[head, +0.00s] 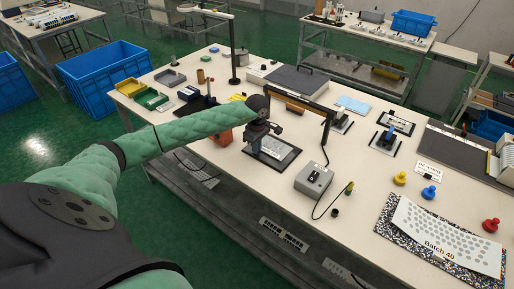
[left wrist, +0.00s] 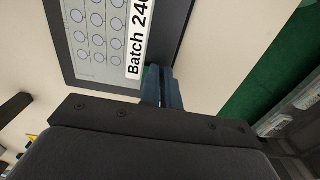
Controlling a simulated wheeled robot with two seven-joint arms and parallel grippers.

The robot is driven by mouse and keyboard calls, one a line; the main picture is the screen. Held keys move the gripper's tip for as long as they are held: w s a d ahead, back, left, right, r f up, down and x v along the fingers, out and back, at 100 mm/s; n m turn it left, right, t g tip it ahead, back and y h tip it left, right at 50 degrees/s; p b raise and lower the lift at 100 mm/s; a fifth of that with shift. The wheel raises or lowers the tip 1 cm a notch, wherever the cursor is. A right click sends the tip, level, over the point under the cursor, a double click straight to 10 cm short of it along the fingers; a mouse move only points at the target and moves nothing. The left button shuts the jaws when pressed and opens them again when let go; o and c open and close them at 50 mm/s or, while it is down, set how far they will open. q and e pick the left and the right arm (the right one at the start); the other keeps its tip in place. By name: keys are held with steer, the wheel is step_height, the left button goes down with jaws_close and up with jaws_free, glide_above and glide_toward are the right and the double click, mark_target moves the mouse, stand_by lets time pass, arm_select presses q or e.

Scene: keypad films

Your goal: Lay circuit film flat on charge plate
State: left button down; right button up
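A pale film with rows of circles and a white "Batch 240" label (left wrist: 137,40) lies over a dark-bordered plate (left wrist: 60,42) in the left wrist view. In the head view a dark-edged plate (head: 289,163) with a greyish sheet on it lies near the table's front edge, below my left gripper (head: 256,148). In the left wrist view the fingers of my left gripper (left wrist: 163,80) are close together beside the label's lower end, over the dark border. No film shows between them, though the contact is partly hidden. My right gripper is out of view.
A grey box with a cable (head: 314,180) stands right of the plate. A "Batch 40" sheet (head: 420,230) lies on a speckled mat (head: 385,222) at the right. Yellow (head: 400,178), blue (head: 428,191) and red (head: 491,225) knobs stand nearby. A black lamp post (head: 234,50) rises behind.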

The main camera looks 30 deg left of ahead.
arm_select(q)
steer(key=shift+f+b, duration=0.35)
steer(key=shift+b, duration=0.1)
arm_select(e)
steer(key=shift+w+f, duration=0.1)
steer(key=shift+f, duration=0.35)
arm_select(q)
steer(key=c, duration=1.6)
jaws_free()
steer(key=shift+o, duration=0.2)
